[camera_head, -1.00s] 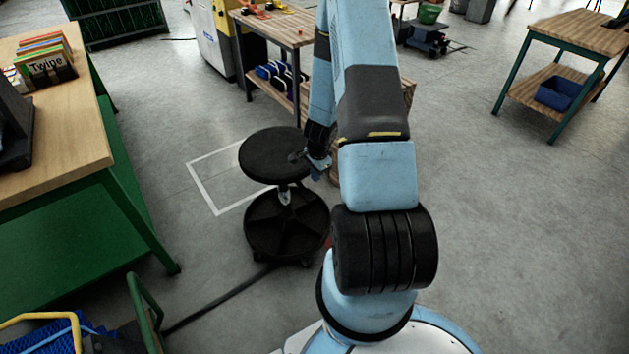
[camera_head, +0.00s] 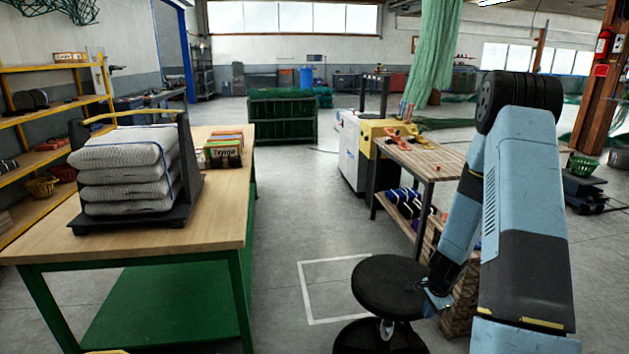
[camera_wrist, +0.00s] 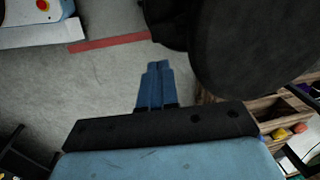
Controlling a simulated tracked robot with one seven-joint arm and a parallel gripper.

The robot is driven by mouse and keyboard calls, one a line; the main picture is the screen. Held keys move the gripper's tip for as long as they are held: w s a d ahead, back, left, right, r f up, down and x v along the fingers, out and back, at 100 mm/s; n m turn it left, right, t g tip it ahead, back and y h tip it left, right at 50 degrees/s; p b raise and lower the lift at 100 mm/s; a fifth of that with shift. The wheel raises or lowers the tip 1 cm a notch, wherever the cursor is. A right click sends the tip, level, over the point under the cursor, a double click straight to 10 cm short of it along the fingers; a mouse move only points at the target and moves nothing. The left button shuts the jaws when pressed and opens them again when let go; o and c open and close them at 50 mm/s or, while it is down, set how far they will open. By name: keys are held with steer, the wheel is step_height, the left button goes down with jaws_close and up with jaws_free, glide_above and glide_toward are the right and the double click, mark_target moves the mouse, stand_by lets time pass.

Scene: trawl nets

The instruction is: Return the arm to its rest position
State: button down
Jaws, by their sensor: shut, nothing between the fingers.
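My light-blue arm shows at the right in the head view, folded at a black joint at the top, with its forearm hanging down. My gripper (camera_head: 437,303) is at the lower end, just beside the right edge of the black stool seat (camera_head: 385,287) in the picture. Whether it touches the seat, I cannot tell. In the wrist view my gripper's two blue fingers (camera_wrist: 158,70) lie together, with nothing between them. A large dark round shape, likely the stool seat (camera_wrist: 255,40), fills the upper right there.
A wooden workbench (camera_head: 440,160) with tools stands behind my arm. A green-legged table (camera_head: 100,240) with a stack of white bundles (camera_head: 125,170) stands at the left. The floor (camera_head: 290,215) between them is clear. The wrist view shows a red floor stripe (camera_wrist: 110,42).

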steer(key=s+a+r+n+t, duration=0.1)
steer(key=a+r+n, duration=0.25)
steer(key=r, duration=0.65)
steer(key=s+a+r+n, duration=0.15)
steer(key=a+r, duration=0.25)
steer(key=r, duration=0.6)
steer(key=a+r+n+t, duration=0.1)
steer(key=a+r+n, duration=0.2)
steer(key=r, duration=0.7)
steer(key=s+a+r+n+t, duration=0.1)
steer(key=s+r+n, duration=0.3)
steer(key=s+r, duration=0.4)
steer(key=s+a+r+n+t, duration=0.1)
steer(key=s+a+r+n, duration=0.2)
steer(key=s+r, duration=0.5)
steer(key=s, duration=0.6)
steer(key=shift+a+r+n, duration=0.4)
